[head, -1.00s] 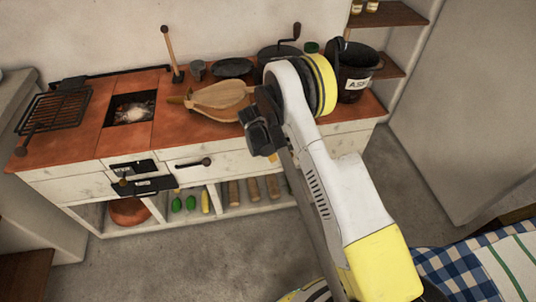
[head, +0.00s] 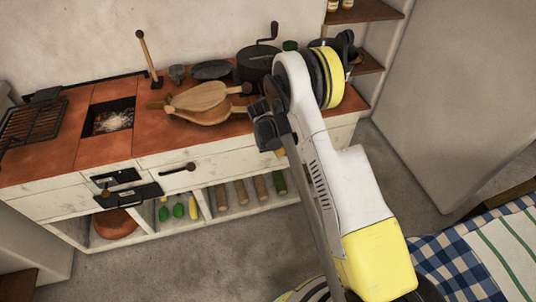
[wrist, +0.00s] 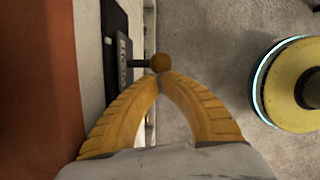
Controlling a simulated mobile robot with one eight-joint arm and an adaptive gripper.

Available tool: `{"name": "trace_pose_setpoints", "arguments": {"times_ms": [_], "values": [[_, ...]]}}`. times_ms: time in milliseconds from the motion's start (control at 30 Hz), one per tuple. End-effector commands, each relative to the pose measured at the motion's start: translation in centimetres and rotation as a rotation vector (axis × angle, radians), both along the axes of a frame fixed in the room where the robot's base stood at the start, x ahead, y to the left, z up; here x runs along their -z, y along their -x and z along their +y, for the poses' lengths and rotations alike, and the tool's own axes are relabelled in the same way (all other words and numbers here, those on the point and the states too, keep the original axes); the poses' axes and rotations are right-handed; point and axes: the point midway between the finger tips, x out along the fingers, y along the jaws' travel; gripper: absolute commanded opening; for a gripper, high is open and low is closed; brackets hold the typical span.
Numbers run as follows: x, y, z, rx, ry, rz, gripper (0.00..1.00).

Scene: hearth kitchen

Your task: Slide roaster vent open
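The roaster vent appears to be the dark slotted plate (head: 128,194) on the cabinet front below the fire pit, with a small brass-coloured knob (head: 104,193) at its left. The wrist view shows the knob (wrist: 160,61) on a short dark rod, beside a black plate (wrist: 115,55) and a grey labelled strip. My gripper (wrist: 160,76) has its two yellow fingers with tips together and nothing visible between them. The knob shows just past the tips; whether they touch is unclear. In the head view my arm mostly hides the gripper; a bit of yellow shows.
A fire pit (head: 110,118) with pale ash is set in the red counter (head: 105,150). Wooden bellows (head: 205,102) and a dark crank-handled pot (head: 257,65) stand on it. A drawer handle (head: 178,169) juts out right of the vent. The floor in front is clear.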

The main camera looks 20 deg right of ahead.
Motion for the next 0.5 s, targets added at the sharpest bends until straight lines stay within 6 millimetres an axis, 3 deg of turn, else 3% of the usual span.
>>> {"name": "trace_pose_setpoints", "arguments": {"times_ms": [133,500], "values": [[0.01,0.03,-1.40,0.000,0.000,0.000,0.00],[-0.01,0.01,-1.29,-0.001,0.000,0.000,0.00]]}}
